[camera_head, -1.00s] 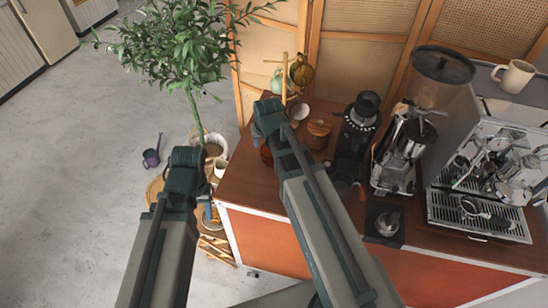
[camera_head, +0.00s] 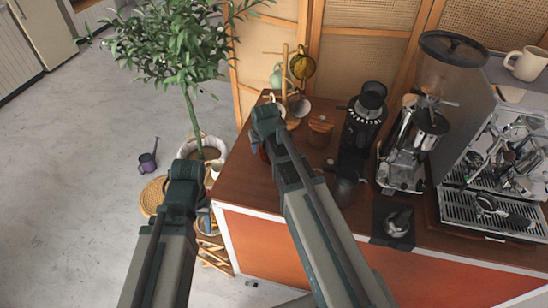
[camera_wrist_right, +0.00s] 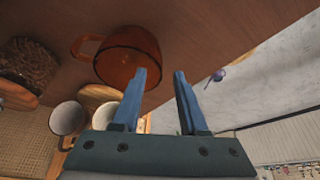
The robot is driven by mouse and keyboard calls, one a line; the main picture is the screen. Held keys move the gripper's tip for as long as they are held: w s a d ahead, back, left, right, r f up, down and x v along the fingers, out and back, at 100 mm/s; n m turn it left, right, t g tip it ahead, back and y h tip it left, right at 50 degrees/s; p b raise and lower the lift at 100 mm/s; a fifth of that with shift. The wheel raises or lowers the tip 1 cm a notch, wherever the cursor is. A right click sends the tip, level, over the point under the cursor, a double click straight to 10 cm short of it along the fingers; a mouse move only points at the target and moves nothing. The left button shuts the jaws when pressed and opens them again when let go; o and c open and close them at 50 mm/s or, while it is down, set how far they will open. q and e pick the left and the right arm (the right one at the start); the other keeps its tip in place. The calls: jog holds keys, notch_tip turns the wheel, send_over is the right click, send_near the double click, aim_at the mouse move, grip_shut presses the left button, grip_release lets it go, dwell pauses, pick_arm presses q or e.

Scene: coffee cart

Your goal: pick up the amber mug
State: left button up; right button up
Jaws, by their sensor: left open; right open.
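The amber mug (camera_wrist_right: 128,56) is orange-brown see-through glass on the wooden counter in the right wrist view, its handle toward the left. My right gripper (camera_wrist_right: 160,75) is open and empty. One finger overlaps the mug's right edge in the picture; I cannot tell whether it touches. In the head view the right gripper (camera_head: 259,143) is over the counter's left end, its wrist hiding most of the mug, with only a dark red sliver (camera_head: 264,154) showing. My left gripper (camera_head: 201,198) is left of the counter, its fingers mostly hidden by its own wrist.
A mug tree (camera_head: 285,68) with a yellow-olive glass mug (camera_head: 302,65) stands behind. A wooden-lidded jar (camera_head: 320,132), a grinder (camera_head: 366,115) and an espresso machine (camera_head: 490,190) stand to the right. A potted plant (camera_head: 180,45) is on the floor left.

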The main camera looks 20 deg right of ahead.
jog(key=b+x, duration=0.2)
jog(key=x, duration=0.1)
jog(key=shift+f, duration=0.25)
jog(key=shift+r, duration=0.1)
grip_shut()
dwell(1.1)
